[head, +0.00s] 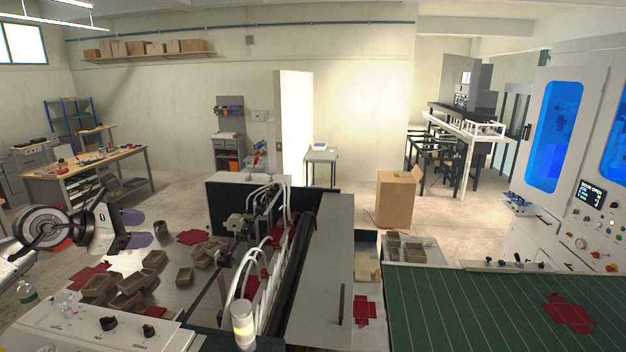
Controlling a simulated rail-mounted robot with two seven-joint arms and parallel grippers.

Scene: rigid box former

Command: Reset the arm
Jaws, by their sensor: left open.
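My left gripper (118,232) is at the left of the head view, with my left arm reaching in from the left edge. It is open and holds nothing that I can see. It is above the left end of the metal machine table, to the left of several small brown boxes (128,283). My right gripper is not in view.
Brown boxes and red flat blanks (192,237) lie on the metal table. The box former's frame and hoses fill the middle. A green conveyor (460,310) with a red blank (569,313) is at right. A bottle (28,295) stands front left.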

